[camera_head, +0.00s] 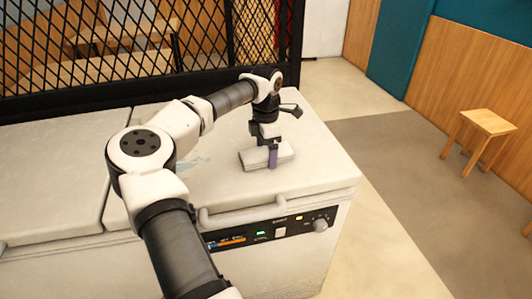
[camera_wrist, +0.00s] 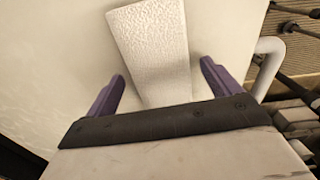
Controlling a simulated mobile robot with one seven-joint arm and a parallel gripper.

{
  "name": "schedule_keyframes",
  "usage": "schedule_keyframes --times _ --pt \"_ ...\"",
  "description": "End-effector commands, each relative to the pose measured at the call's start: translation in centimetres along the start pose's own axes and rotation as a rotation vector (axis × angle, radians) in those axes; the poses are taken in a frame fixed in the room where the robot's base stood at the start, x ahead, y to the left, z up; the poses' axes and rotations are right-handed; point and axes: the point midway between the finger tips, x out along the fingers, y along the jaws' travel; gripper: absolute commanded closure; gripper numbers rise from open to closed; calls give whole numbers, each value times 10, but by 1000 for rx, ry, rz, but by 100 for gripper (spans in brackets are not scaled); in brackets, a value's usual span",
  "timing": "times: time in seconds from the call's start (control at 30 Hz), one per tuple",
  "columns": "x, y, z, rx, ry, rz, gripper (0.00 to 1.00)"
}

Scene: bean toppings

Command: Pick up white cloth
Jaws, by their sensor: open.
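The white cloth (camera_head: 252,160) is a folded, oblong piece lying on the white chest lid, near its right end. In the wrist view the cloth (camera_wrist: 152,45) shows a bumpy texture and runs up and away between my fingers. My gripper (camera_head: 273,158) points down at the cloth. In the wrist view my gripper (camera_wrist: 162,85) is open, with one purple finger on each side of the cloth and a gap to each. I cannot tell how high the fingertips are above the lid.
The white chest (camera_head: 325,178) has a front handle (camera_head: 243,212) and a control panel (camera_head: 270,232). A black mesh screen (camera_head: 150,60) stands behind it. A wooden stool (camera_head: 487,125) stands on the floor at the right. The lid around the cloth is mostly clear.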

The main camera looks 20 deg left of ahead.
Motion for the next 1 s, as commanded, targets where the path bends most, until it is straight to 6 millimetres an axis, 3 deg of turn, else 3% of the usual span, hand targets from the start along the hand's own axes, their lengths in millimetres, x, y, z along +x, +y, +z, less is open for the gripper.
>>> schedule_keyframes --times 0.17,0.53,0.83,1.0 --pt "0 0 0 0 0 0 11" --pt "0 0 0 0 0 0 59" --pt "-2 0 0 0 0 1 60" --pt "-15 0 0 -1 1 1 60"
